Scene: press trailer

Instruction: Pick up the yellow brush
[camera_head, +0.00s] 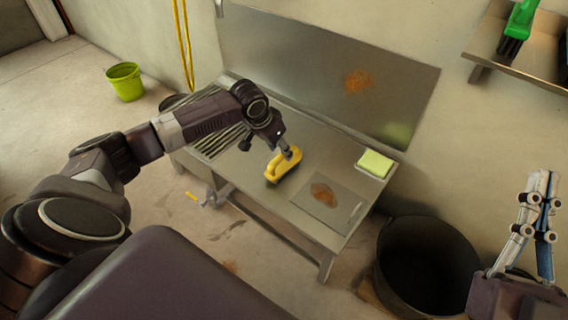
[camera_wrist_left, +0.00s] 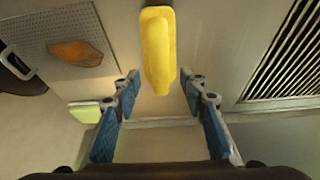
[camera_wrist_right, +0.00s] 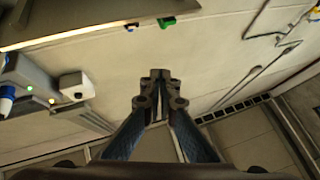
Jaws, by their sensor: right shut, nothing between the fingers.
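The yellow brush (camera_head: 283,165) sits on the metal table (camera_head: 318,160), bristles down, near its middle. In the left wrist view the brush's yellow handle (camera_wrist_left: 158,45) lies lengthwise, with its near end between the two fingertips. My left gripper (camera_wrist_left: 160,82) is open, with a gap between each finger and the handle. In the head view my left gripper (camera_head: 289,152) is at the brush and partly covers it. My right gripper (camera_head: 541,178) is raised at the far right, away from the table. In the right wrist view its fingertips (camera_wrist_right: 160,74) meet and hold nothing.
A perforated plate (camera_head: 327,204) with a rusty stain and a yellow-green sponge (camera_head: 375,163) are on the table's right part. A slatted grate (camera_head: 222,138) is at its left. A black bin (camera_head: 425,262) stands at right, a green bucket (camera_head: 125,82) at far left.

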